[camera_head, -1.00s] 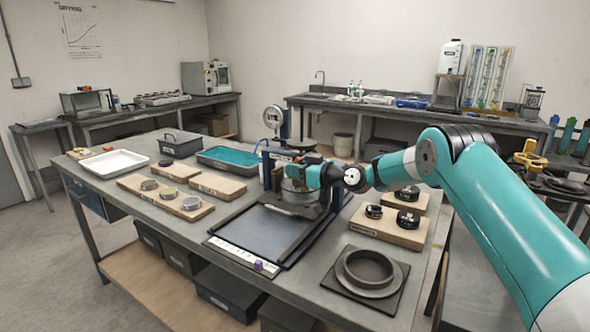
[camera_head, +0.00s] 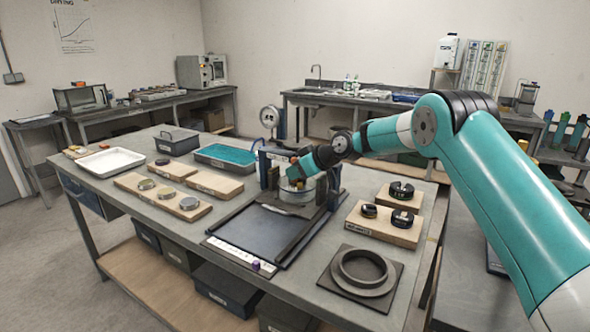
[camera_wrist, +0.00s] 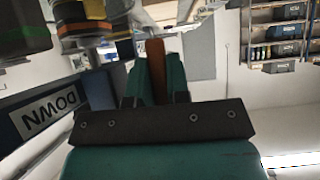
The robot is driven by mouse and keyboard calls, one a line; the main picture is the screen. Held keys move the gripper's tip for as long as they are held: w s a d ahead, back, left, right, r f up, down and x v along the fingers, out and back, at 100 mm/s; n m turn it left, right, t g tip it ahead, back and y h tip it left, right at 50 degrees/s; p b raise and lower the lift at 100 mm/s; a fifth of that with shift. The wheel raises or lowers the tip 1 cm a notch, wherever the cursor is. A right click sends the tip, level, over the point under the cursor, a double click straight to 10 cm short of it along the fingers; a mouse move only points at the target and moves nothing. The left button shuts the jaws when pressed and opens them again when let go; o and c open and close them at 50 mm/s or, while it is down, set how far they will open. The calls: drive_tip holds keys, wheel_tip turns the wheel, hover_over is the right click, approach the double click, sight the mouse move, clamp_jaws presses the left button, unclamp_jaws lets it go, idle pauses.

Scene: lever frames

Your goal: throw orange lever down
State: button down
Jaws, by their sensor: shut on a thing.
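The orange lever (camera_wrist: 157,70) stands between my gripper's two teal fingers in the wrist view, and my gripper (camera_wrist: 155,62) is shut on it. A dark plate with an upside-down DOWN label (camera_wrist: 48,112) is at the left of that view. In the head view my gripper (camera_head: 295,172) tilts down to the left at the dark lever frame (camera_head: 333,192), above a silver round part (camera_head: 297,192). A small orange patch shows at the fingertips there. Most of the lever is hidden by my gripper.
A flat dark tray (camera_head: 258,232) lies in front of the frame. To the right are a wooden board (camera_head: 378,230) with black knobs and a dark ring on a square plate (camera_head: 362,275). A white tray (camera_head: 110,161) and a teal-filled tray (camera_head: 228,156) stand at the left.

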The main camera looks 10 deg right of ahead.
idle(0.3)
drive_tip(key=c, duration=1.1)
unclamp_jaws()
drive_tip(key=shift+d, duration=0.1)
drive_tip(key=shift+s, duration=0.1)
drive_tip(key=b+v, duration=0.3)
drive_tip(key=v, duration=1.4)
drive_tip(key=shift+r, duration=0.25)
